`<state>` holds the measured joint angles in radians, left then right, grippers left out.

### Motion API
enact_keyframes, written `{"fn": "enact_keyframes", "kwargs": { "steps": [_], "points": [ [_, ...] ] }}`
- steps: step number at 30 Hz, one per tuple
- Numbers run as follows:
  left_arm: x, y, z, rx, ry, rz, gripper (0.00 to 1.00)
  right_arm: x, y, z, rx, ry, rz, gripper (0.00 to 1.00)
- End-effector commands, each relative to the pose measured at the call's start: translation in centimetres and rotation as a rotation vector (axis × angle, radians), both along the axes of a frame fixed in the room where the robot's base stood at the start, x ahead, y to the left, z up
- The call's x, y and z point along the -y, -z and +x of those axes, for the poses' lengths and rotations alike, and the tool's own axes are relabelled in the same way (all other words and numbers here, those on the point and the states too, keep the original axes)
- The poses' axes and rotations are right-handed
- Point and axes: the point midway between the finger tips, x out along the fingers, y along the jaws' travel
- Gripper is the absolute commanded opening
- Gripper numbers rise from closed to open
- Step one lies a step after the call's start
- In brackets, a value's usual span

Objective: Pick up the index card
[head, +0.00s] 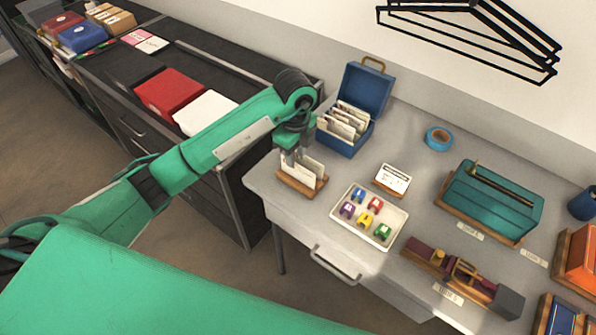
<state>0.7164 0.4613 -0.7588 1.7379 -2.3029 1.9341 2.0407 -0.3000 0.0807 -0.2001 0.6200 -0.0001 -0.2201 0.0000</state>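My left gripper (293,156) points down over a small wooden card holder (292,185) at the left end of the grey table. White cards (309,170) stand upright in the holder, right at the fingertips. The fingers overlap the cards' top edge, and I cannot tell whether they are closed on one. Another white card (394,177) with printed lines leans on a small wooden stand to the right. More cards (344,121) fill an open blue box (366,88) behind the gripper. My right gripper is not in view.
A white tray (344,222) with several coloured clips lies in front of the printed card. Blue tape (439,138), a teal box (490,201) and a purple-and-wood device (449,269) occupy the right. A dark cabinet with red and white boxes stands left. Black hangers hang above.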

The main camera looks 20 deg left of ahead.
Motion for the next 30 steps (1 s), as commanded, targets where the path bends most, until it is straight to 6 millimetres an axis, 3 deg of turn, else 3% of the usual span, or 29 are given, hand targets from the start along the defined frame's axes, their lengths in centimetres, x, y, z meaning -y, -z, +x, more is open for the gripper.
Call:
{"fn": "enact_keyframes", "kwargs": {
  "steps": [10,18,27,30],
  "points": [
    [0.2,2.5,0.0,-0.003,0.001,0.001,0.29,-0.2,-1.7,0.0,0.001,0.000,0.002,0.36],
    [0.6,6.1,0.2,-0.002,0.001,0.000,0.29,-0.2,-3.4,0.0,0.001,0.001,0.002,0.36],
    [0.6,6.8,0.2,0.001,0.002,0.000,0.29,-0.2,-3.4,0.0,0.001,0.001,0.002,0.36],
    [0.6,6.8,0.2,0.001,0.002,0.000,0.12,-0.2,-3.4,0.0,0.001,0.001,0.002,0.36]
  ]
}}
